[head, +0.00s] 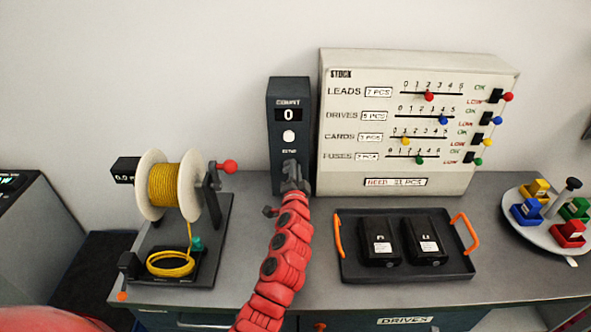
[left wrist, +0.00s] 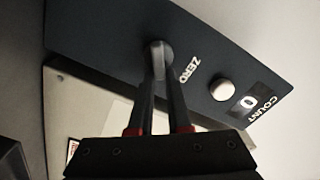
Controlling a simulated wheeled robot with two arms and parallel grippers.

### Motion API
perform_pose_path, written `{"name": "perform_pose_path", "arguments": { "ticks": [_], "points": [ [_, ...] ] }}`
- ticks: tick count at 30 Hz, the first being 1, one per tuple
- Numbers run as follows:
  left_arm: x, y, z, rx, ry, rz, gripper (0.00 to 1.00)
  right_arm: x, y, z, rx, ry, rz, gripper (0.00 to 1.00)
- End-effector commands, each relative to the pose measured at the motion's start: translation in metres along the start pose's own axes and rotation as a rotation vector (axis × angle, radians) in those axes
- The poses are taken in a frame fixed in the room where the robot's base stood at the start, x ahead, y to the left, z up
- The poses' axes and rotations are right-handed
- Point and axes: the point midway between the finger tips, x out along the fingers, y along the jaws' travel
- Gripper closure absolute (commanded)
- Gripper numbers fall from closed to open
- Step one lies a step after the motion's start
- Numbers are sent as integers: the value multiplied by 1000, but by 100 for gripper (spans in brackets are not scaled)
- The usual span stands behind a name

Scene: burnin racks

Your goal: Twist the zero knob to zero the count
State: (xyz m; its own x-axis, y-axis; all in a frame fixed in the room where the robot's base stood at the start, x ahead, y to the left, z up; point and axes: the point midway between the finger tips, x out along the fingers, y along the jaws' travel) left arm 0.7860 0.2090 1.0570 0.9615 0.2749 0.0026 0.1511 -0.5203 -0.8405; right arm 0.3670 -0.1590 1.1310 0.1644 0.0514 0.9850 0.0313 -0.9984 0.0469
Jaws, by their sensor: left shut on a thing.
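The dark counter box (head: 288,95) stands upright at the back of the bench, and its COUNT display (head: 289,115) reads 0. A white round button (head: 289,136) sits below the display. In the left wrist view the display (left wrist: 249,102) also reads 0, with the white button (left wrist: 222,90) and the ZERO label beside it. In the head view my left gripper (head: 293,180) hides the knob. My right gripper is not in view.
A STOCK board (head: 420,125) with coloured sliders stands right of the counter. A black tray (head: 405,270) with orange handles holds two dark packs. A yellow cord spool (head: 150,205) stands at left. A round carousel (head: 545,215) with coloured blocks is at far right.

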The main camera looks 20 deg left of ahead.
Motion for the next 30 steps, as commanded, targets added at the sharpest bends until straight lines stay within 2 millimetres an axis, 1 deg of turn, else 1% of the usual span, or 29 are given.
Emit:
{"name": "perform_pose_path", "arguments": {
  "ticks": [1,15,16,20,21,30],
  "points": [
    [0,5,8,10,-16,8,100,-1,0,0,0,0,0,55],
    [0,5,8,19,-17,8,100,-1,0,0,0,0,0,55],
    [0,5,8,19,-17,8,79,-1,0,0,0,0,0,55],
    [0,4,6,18,-13,6,55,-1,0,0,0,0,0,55],
    [0,3,6,18,-11,5,54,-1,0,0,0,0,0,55],
    [0,1,2,16,-5,2,54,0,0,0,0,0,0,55]
  ]
}}
